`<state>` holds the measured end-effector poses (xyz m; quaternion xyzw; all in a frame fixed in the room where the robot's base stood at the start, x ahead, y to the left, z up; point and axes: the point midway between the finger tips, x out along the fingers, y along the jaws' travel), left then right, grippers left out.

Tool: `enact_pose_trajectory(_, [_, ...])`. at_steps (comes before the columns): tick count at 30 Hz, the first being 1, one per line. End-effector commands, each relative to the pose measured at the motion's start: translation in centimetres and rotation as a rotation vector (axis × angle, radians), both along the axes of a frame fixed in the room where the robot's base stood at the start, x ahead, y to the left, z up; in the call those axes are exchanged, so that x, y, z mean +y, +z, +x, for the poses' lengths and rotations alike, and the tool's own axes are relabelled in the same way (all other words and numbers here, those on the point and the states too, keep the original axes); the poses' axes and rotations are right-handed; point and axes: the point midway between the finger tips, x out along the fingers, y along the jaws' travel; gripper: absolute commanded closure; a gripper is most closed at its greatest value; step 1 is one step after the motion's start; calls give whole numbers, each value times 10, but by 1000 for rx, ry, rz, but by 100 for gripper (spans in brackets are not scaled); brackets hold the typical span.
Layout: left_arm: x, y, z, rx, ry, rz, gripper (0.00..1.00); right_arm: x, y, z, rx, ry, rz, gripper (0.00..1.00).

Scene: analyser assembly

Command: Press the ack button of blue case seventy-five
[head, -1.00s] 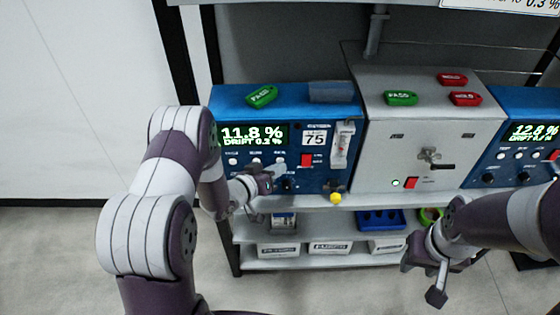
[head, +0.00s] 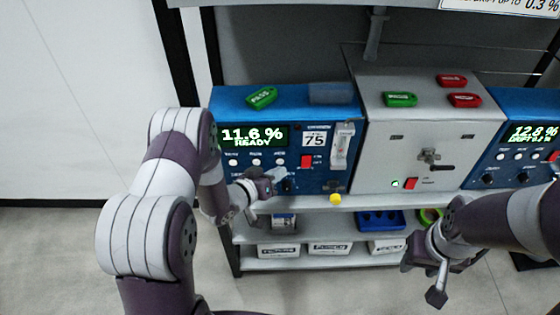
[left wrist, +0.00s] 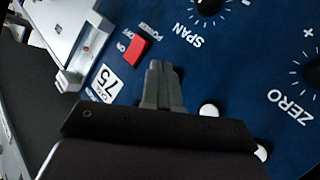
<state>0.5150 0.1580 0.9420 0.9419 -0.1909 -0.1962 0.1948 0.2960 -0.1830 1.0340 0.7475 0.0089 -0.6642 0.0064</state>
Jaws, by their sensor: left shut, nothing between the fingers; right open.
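The blue case seventy-five (head: 300,101) stands on the bench in the head view, with its 75 label, which also shows in the left wrist view (left wrist: 104,85). Its display (head: 252,136) reads 11.6 % READY. A row of white buttons sits below it; the rightmost button (head: 280,161) is just above my left fingertips. My left gripper (head: 279,176) is shut and empty in front of the panel. In the left wrist view its fingers (left wrist: 161,86) cover the spot in line with two white buttons (left wrist: 209,110); contact cannot be told. My right gripper (head: 437,275) is open, low at right.
A red power switch (left wrist: 138,49) and the SPAN knob (left wrist: 207,5) lie near the left fingers. A grey case (head: 410,150) with red and green tags stands to the right, then another blue case (head: 505,104). Bins (head: 329,248) fill the shelf below.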

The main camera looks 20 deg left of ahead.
Motion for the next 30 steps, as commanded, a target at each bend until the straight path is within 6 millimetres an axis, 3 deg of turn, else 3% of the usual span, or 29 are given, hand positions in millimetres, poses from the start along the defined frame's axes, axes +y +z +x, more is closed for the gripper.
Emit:
enact_pose_trajectory(11, [-1, 0, -5, 1, 0, 0, 100, 0, 2, 0, 0, 0, 0, 57])
enact_pose_trajectory(24, [-13, 0, -45, 2, -1, 0, 100, 0, 12, 0, 0, 0, 0, 57])
enact_pose_trajectory(30, [-14, 0, -50, 0, 0, 0, 100, 0, 12, 0, 0, 0, 0, 57])
